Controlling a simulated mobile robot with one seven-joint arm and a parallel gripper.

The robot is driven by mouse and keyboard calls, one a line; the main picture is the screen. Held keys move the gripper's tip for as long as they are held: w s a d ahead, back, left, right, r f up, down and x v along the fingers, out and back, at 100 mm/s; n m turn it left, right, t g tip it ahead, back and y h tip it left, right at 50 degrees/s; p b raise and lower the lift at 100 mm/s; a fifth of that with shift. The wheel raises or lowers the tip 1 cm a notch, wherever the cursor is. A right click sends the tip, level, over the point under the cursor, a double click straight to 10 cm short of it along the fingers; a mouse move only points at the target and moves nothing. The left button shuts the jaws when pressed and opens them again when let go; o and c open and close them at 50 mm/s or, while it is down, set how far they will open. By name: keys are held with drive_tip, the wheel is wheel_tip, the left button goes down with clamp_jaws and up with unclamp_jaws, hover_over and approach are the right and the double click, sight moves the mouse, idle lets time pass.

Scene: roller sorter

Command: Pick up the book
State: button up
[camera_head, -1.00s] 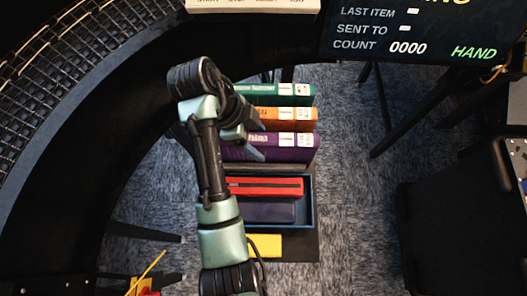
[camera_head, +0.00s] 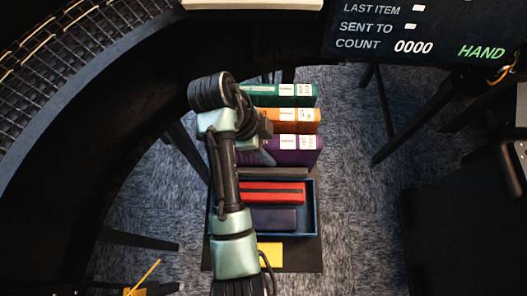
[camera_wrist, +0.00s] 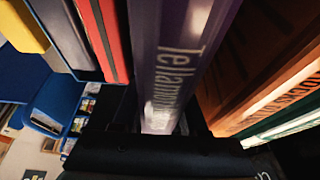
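A purple book (camera_head: 290,150) stands spine up in the row, with white labels on its right part. Behind it are an orange book (camera_head: 290,120) and a green book (camera_head: 280,95). My gripper (camera_head: 262,145) is at the left part of the purple book and hides that end. In the wrist view the purple book (camera_wrist: 175,60) runs down the middle between my dark fingers (camera_wrist: 160,118), one on each side. The fingers look open around it; contact is not clear. The orange book (camera_wrist: 245,70) is close to the right finger.
In front of the books, a blue tray (camera_head: 312,205) holds a red item (camera_head: 272,192) and a dark blue item (camera_head: 272,218). A yellow item (camera_head: 270,254) lies nearer. A black curved conveyor (camera_head: 100,80) passes at left. A display screen (camera_head: 420,30) is at upper right.

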clamp_jaws()
drive_tip(key=shift+r, duration=0.1)
idle(0.9)
